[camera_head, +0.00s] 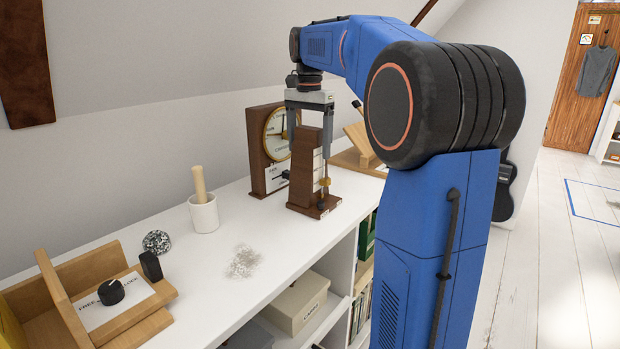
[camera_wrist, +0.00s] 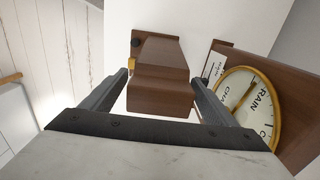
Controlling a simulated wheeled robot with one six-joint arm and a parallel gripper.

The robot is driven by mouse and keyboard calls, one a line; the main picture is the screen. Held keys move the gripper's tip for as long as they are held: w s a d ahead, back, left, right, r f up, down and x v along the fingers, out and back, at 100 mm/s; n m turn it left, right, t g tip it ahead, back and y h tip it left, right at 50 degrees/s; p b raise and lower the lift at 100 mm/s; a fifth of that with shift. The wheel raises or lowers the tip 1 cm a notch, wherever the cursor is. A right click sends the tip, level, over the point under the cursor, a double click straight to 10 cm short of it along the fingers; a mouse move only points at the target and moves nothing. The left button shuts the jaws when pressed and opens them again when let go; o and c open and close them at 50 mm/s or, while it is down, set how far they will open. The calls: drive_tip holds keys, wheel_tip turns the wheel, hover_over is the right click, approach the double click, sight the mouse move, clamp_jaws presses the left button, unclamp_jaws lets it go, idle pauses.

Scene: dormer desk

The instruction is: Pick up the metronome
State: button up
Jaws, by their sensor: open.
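The metronome (camera_head: 308,172) is a brown wooden upright block on a wider base, with a pale front scale and a rod with a brass weight. It stands upright on the white shelf top (camera_head: 225,258). My gripper (camera_head: 310,146) points down from above, its two fingers on either side of the metronome's upper part. In the wrist view the metronome's top (camera_wrist: 160,82) lies between the two open fingers (camera_wrist: 160,88). A small gap shows beside each finger in that view. Whether a finger touches it in the head view I cannot tell.
A wooden weather dial (camera_head: 265,150) stands close beside the metronome; its face also shows in the wrist view (camera_wrist: 250,100). A white mortar with a pestle (camera_head: 203,212), a speckled stone (camera_head: 156,242) and a wooden knob box (camera_head: 110,300) stand nearer. A wooden stand (camera_head: 358,145) is behind.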

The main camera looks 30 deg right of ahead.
drive_tip(key=shift+f, duration=0.4)
drive_tip(key=c, duration=1.8)
drive_tip(key=shift+o, duration=0.2)
drive_tip(key=shift+r, duration=0.15)
